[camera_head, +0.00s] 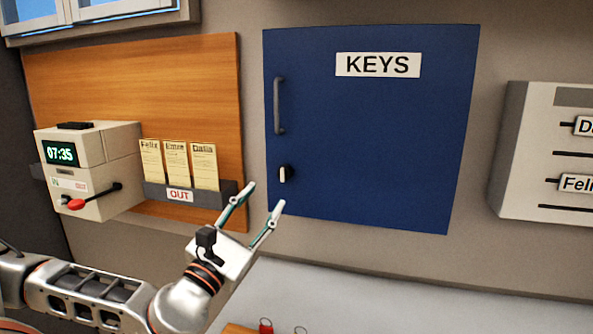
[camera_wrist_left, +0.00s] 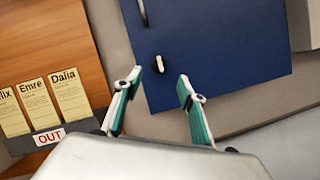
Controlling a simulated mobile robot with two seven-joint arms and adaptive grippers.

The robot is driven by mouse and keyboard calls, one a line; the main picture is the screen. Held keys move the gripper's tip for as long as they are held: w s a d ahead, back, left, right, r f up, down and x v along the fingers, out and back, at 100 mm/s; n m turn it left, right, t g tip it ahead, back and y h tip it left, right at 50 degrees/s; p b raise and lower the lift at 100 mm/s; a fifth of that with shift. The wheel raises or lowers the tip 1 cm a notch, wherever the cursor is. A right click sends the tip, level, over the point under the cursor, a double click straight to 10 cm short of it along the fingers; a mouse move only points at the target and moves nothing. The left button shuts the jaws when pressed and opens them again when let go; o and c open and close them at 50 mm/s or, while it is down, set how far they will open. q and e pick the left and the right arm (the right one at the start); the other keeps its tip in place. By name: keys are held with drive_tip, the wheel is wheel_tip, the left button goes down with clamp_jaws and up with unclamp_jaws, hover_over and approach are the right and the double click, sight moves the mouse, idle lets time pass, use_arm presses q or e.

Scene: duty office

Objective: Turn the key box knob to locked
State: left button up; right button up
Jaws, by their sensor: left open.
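The blue key box (camera_head: 375,130) with a KEYS label hangs on the wall, its door closed. Its knob (camera_head: 286,174) is a white grip on a black round base at the lower left of the door, below a grey handle (camera_head: 279,105). The white grip looks close to upright. In the left wrist view the knob (camera_wrist_left: 159,64) shows ahead, between and beyond the fingertips. My left gripper (camera_head: 266,194) is open and empty, below and left of the knob, not touching it. My right gripper is not in view.
A time clock (camera_head: 90,165) with a red-tipped lever and an OUT card rack (camera_head: 185,193) with cards are on the wooden board (camera_head: 130,75) at left. A white name board (camera_head: 545,150) is at right. Small red-topped items (camera_head: 265,325) lie on the surface below.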

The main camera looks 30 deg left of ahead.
sight(281, 176)
use_arm(q)
drive_tip(key=p+x, duration=0.1)
drive_tip(key=x, duration=0.6)
drive_tip(key=shift+r+p, duration=0.1)
drive_tip(key=shift+p, duration=0.25)
drive_tip(key=shift+w+r, duration=0.1)
drive_tip(key=shift+w, duration=0.45)
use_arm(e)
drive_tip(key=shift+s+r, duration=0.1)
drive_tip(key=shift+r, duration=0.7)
use_arm(q)
drive_tip(key=c, duration=1.1)
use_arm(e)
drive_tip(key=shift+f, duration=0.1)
